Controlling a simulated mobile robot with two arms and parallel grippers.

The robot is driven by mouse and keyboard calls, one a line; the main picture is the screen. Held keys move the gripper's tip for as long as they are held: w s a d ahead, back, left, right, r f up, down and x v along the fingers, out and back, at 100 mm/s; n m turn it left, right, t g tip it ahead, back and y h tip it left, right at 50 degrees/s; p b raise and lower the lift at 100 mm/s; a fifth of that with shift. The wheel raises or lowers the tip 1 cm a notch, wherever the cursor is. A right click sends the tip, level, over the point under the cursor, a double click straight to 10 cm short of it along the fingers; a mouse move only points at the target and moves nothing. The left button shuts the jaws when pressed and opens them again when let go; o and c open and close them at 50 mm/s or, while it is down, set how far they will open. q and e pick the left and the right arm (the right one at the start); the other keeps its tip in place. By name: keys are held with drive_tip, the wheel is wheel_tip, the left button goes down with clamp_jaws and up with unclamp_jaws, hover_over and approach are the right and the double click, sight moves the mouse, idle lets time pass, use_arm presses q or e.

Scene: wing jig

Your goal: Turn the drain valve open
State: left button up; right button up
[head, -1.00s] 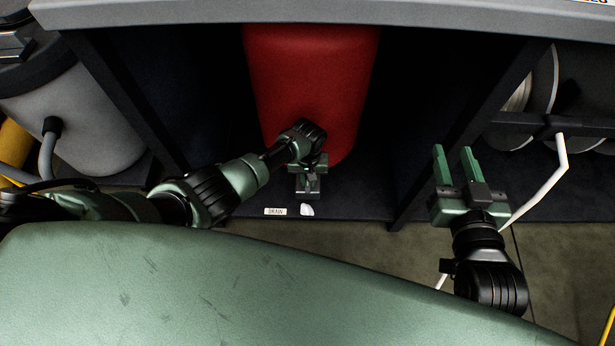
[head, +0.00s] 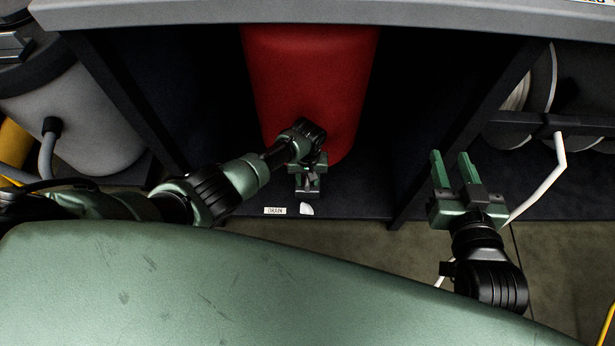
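A red tank (head: 312,80) stands in the bay under the bench. A small label (head: 275,210) reading DRAIN is on the front edge of the bay floor. A small white piece (head: 307,209) shows just right of the label; I cannot tell whether it is part of the drain valve. My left gripper (head: 308,191) points downward in front of the tank's base, just above the white piece. Its fingertips are small and dark, and whatever is between them is hidden. The valve body is not clearly visible. My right gripper (head: 451,160) is open and empty, right of the bay.
A bench edge (head: 320,12) crosses the top. A grey canister (head: 85,125) stands at left. Reels (head: 520,90) and a bent white tube (head: 546,180) are at right, the tube passing behind my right gripper. Bare floor (head: 370,248) lies before the bay.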

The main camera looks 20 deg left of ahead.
use_arm(q)
drive_tip(key=shift+r, duration=0.15)
